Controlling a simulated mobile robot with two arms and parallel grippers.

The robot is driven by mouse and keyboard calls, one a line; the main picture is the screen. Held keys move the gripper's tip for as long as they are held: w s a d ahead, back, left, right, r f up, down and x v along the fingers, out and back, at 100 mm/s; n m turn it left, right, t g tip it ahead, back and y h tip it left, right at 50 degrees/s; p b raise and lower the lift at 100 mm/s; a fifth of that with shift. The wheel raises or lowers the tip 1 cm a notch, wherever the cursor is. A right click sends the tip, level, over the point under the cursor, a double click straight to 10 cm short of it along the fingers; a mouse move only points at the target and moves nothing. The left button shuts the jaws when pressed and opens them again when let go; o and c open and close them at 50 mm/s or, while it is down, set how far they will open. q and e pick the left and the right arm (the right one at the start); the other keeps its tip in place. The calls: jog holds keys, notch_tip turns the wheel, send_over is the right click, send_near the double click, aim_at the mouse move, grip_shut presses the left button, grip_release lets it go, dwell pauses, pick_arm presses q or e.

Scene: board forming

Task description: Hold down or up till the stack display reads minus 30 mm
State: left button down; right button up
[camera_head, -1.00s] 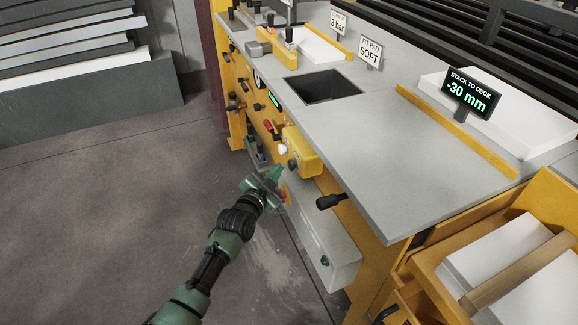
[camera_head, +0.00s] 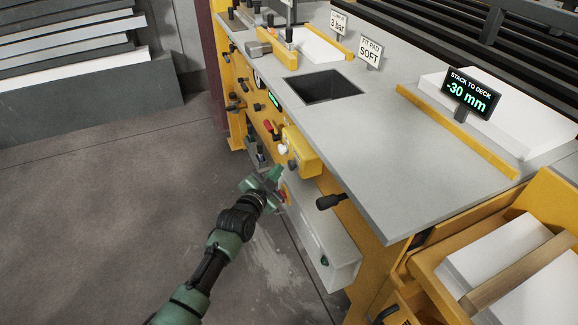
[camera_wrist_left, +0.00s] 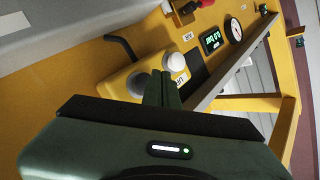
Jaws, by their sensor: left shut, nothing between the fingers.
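The stack display (camera_head: 471,94), a dark sign headed "STACK TO DECK", reads -30 mm in green. A yellow control box (camera_head: 303,153) hangs on the bench front with a white button (camera_head: 283,149). My right gripper is out of view.
The grey bench top (camera_head: 375,150) has a square opening (camera_head: 322,87). The floor (camera_head: 110,210) at left is clear.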

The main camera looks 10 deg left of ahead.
pick_arm(q)
jog(key=shift+d, duration=0.1)
dwell(0.7)
jog(key=shift+w+d, duration=0.25)
jog(key=shift+d, duration=0.05)
jog(key=shift+w+d, duration=0.25)
jog(key=shift+d, duration=0.15)
dwell(1.4)
jog(key=shift+a, duration=0.1)
jog(key=shift+s+a+p, duration=0.3)
jog(key=shift+s+a, duration=0.25)
jog(key=shift+a, duration=0.1)
jog(key=shift+a, duration=0.1)
jog(key=s+a, duration=0.1)
jog(key=a, duration=0.1)
jog(key=s+a+p, duration=0.1)
jog(key=a, duration=0.1)
jog(key=shift+s, duration=0.4)
